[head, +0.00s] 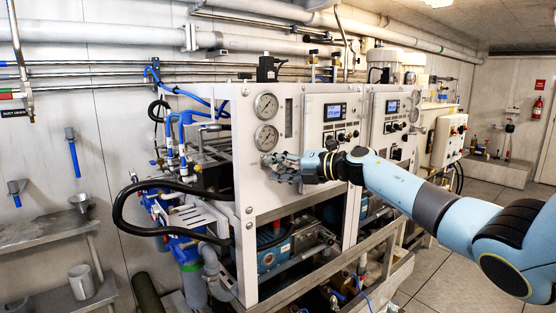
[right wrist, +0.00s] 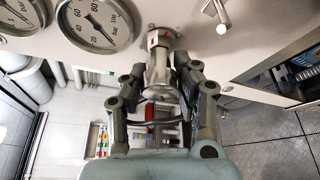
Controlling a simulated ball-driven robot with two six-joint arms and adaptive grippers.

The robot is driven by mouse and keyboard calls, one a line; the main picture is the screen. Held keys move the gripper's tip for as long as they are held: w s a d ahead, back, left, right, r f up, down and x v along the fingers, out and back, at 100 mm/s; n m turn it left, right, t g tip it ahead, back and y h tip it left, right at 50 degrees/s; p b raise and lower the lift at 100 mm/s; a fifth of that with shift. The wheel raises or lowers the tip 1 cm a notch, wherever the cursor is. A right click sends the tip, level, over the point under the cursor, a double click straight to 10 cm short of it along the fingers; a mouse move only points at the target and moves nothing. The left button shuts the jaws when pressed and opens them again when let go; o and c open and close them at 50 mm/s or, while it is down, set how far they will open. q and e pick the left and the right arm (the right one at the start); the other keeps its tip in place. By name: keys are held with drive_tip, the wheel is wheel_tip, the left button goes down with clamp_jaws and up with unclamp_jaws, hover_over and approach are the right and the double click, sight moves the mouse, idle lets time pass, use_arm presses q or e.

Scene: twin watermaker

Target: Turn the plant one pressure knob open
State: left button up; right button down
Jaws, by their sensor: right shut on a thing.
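My right gripper (head: 283,166) reaches in from the right to the white front panel of the near watermaker unit, just below its two round gauges. In the right wrist view, its fingers (right wrist: 160,88) are shut on a metal pressure knob (right wrist: 158,62) that stands out from the panel, one finger on each side. The knob has a flared end against the panel with a small red mark by it. In the head view the gripper hides the knob. My left gripper is not in view.
An upper gauge (head: 265,105) and a lower gauge (head: 265,137) sit above the gripper; one large gauge (right wrist: 98,22) shows close by in the wrist view. A second, smaller handle (right wrist: 220,17) stands to the right. A display (head: 334,112) and the second unit (head: 392,125) are farther right.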

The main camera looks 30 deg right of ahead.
drive_tip(key=shift+s+f+n+g+h+p, duration=0.15)
drive_tip(key=shift+n+g+h+p, duration=0.15)
drive_tip(key=shift+n+p, duration=0.25)
drive_tip(key=shift+f, duration=0.1)
drive_tip(key=c, duration=0.9)
unclamp_jaws()
drive_tip(key=shift+d+r, duration=0.1)
drive_tip(key=shift+r, duration=0.1)
drive_tip(key=v, duration=1.1)
drive_tip(key=shift+s, duration=0.4)
drive_tip(key=shift+d, duration=0.1)
